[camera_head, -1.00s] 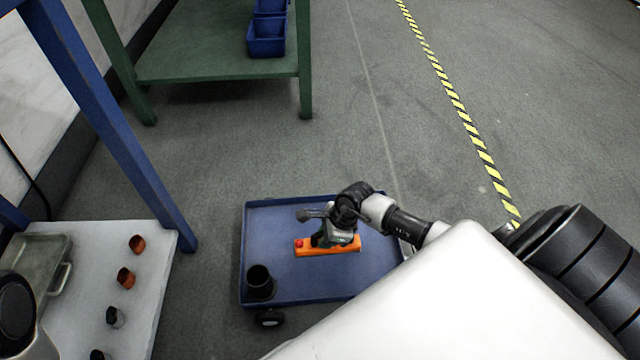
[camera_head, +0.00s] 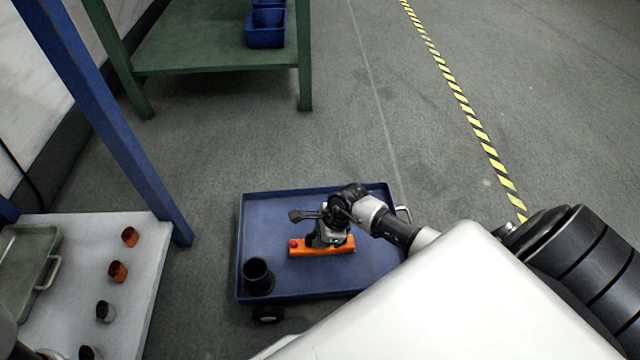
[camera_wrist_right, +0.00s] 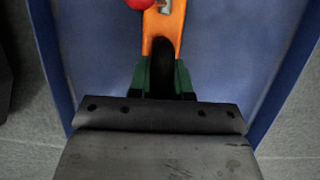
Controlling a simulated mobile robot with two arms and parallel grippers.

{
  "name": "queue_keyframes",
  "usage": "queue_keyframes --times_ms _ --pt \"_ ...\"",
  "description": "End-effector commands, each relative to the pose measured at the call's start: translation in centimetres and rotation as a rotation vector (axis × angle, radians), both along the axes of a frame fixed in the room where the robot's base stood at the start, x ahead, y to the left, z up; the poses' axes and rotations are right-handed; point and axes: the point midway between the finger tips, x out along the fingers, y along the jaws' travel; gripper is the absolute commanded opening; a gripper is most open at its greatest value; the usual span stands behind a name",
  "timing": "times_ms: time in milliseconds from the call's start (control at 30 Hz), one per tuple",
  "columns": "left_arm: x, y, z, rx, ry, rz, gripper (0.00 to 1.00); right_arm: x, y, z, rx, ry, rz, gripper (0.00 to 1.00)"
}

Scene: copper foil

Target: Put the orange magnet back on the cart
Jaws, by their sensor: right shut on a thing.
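The orange magnet (camera_head: 307,251), a long bar with a red knob at one end, is over the blue tray top of the cart (camera_head: 370,270). My right gripper (camera_head: 326,239) is above the bar and shut on it. In the right wrist view the magnet (camera_wrist_right: 165,25) extends away from the green-tipped fingers of my right gripper (camera_wrist_right: 163,78), with the cart's blue surface (camera_wrist_right: 90,40) behind it. I cannot tell whether the magnet touches the tray. My left gripper is not in view.
A black cup (camera_head: 257,277) stands in the cart's front left corner. A white table (camera_head: 140,290) at left holds copper and dark cups and a metal tray (camera_head: 25,262). A green shelf (camera_head: 215,60) stands behind. Open floor lies between.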

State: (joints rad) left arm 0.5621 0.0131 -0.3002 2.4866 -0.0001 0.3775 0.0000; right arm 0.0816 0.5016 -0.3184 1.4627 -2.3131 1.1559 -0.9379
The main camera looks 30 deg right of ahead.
Motion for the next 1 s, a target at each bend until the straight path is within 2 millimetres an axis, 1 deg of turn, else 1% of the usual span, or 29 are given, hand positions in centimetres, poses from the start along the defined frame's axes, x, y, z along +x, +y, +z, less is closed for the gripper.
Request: queue_keyframes --times_ms 33,167,200,433,533,600,667,1000 --pt "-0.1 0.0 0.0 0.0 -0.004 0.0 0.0 0.0 0.0 -0.1 0.0 0.0 0.0 0.22" --pt "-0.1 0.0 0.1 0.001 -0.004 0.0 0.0 0.0 0.0 -0.1 0.0 0.0 0.0 0.42" --pt "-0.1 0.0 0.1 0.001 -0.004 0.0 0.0 0.0 0.0 -0.1 0.0 0.0 0.0 0.44" --pt "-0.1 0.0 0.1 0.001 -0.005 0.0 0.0 0.0 0.0 0.0 0.0 0.0 0.0 0.44" --pt "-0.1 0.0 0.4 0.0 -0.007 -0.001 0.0 0.0 -0.1 0.4 0.0 0.0 0.0 0.44" --pt "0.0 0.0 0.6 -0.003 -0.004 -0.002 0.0 -0.1 -0.3 1.1 -0.002 -0.001 0.001 0.44" --pt "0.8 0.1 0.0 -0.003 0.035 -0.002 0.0 -0.3 -0.6 2.0 -0.003 -0.001 0.0 0.44" --pt "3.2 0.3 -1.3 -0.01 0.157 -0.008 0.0 -1.5 -2.9 8.3 -0.003 0.0 0.001 0.44"
